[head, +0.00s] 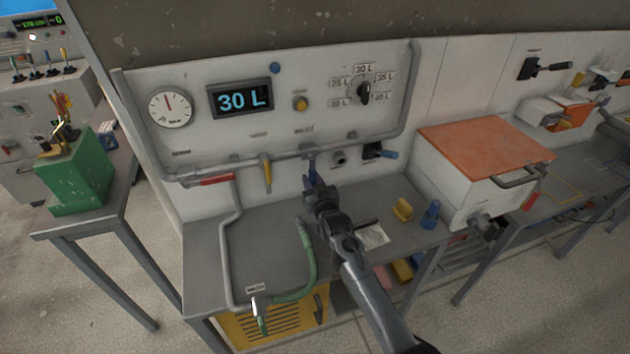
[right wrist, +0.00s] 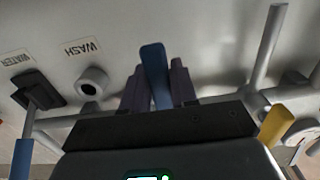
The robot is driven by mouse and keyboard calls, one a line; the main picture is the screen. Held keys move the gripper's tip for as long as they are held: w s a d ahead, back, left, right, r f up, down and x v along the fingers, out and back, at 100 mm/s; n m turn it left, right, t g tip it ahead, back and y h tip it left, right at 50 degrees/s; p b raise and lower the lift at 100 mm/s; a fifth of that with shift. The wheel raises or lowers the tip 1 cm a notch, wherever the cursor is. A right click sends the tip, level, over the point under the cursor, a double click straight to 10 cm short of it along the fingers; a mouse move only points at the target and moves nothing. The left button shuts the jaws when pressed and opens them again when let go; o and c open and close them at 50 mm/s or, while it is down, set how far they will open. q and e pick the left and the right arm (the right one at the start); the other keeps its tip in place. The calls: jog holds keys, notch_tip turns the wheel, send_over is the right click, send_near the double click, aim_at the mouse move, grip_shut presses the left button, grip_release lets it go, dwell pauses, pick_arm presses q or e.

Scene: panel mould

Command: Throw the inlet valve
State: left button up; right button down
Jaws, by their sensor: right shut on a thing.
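A blue valve lever (head: 311,170) hangs down from the grey pipe on the panel, below a small label too blurred to read. My right gripper (head: 313,188) is at this lever. In the right wrist view the blue lever (right wrist: 154,72) stands between the two fingers of the gripper (right wrist: 157,88), which is shut on it. The lever's lower part is hidden by the gripper. A yellow lever (head: 266,171) and a red lever (head: 216,181) are on the same pipe to the left. My left gripper is not in view.
A display (head: 241,98) reads 30 L, and a dial (head: 363,92) points up near 30 L. Right of the gripper are a round wash outlet (right wrist: 92,82) and a black water lever (right wrist: 38,90) with a blue grip.

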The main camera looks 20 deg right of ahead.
jog(key=shift+a, duration=0.1)
dwell(0.3)
jog(key=c, duration=1)
grip_release()
jog(key=shift+o, duration=0.2)
jog(key=shift+s, duration=0.5)
jog(key=s+p, duration=0.2)
jog(key=s, duration=0.7)
jog(key=shift+s+a+p, duration=0.3)
jog(key=shift+s, duration=0.1)
